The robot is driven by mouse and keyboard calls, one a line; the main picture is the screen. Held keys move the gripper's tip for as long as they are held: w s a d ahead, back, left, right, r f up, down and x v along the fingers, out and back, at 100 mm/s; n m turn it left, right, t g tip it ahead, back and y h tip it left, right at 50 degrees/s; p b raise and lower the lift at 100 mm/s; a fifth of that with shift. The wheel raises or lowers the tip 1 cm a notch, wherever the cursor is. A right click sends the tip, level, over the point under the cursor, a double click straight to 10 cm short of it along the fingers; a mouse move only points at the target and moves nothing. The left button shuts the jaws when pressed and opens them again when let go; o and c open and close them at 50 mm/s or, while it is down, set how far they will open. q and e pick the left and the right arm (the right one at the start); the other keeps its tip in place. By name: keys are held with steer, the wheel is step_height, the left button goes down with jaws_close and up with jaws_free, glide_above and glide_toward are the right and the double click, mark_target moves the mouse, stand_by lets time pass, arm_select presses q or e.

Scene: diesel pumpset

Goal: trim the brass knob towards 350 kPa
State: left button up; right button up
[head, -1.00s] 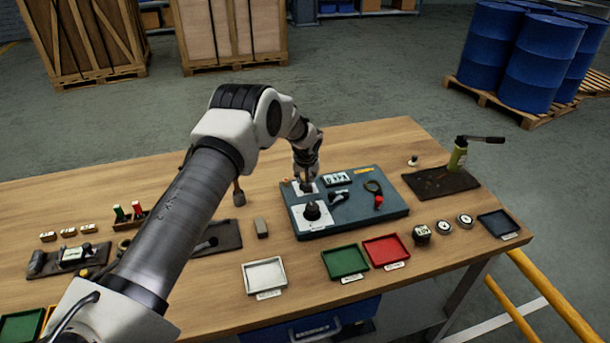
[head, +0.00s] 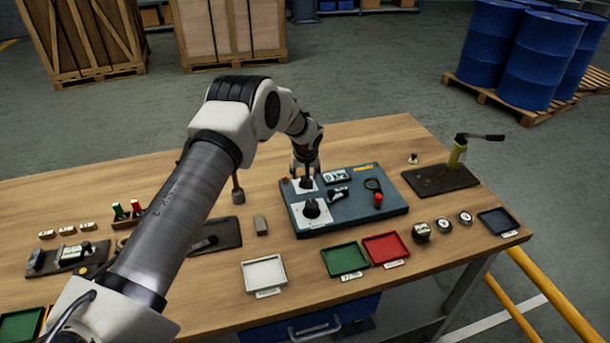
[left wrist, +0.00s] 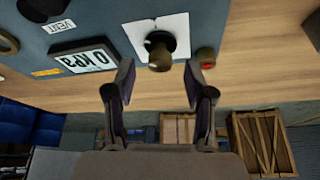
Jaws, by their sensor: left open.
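The brass knob (left wrist: 159,58) stands on a white plate (left wrist: 178,26) on the blue-grey panel (head: 368,209). In the head view the dark knob (head: 306,183) shows just below my left gripper (head: 305,174). My left gripper also shows in the left wrist view (left wrist: 159,70), open and empty. Its two fingers are spread to either side of the knob's line; I see no contact. My right gripper is in neither view.
The panel also carries a larger black knob (head: 312,208), a black lever (head: 338,193) and a red-ended part (head: 378,199). White (head: 247,279), green (head: 328,262) and red (head: 368,250) trays stand in front. Bare wood lies behind the panel.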

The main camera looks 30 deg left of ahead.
arm_select(q)
steer(key=v, duration=1)
steer(key=shift+s+r, duration=0.15)
steer(key=shift+r, duration=0.1)
steer(key=shift+d, duration=0.1)
